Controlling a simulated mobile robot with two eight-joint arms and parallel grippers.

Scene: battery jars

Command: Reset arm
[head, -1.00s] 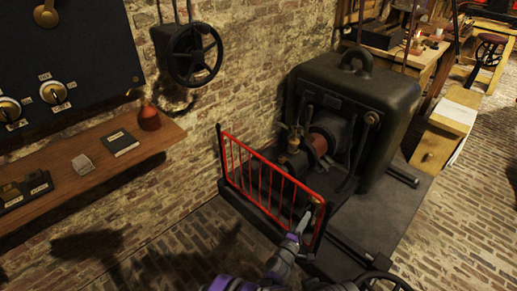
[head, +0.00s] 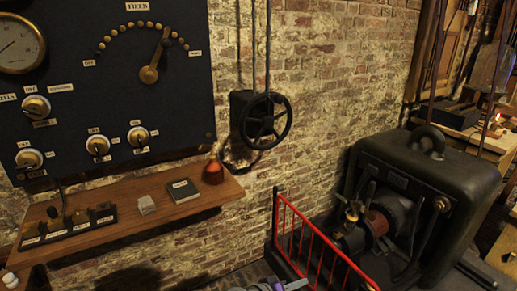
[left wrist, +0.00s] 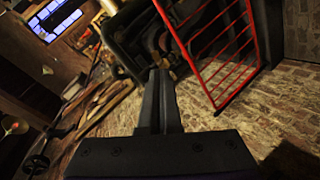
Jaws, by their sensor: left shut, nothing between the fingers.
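My left gripper shows in the left wrist view (left wrist: 162,85), its dark fingers pressed together with nothing between them. In the head view only a purple and grey part of my left arm shows at the bottom edge, in front of the red railing (head: 318,250). In the left wrist view the red railing (left wrist: 222,42) stands to the right of the fingers, apart from them as far as I can tell. My right gripper is not in either view.
A large dark machine (head: 455,185) stands behind the railing at the right. Above are a black control panel (head: 105,75) and a handwheel (head: 266,121).

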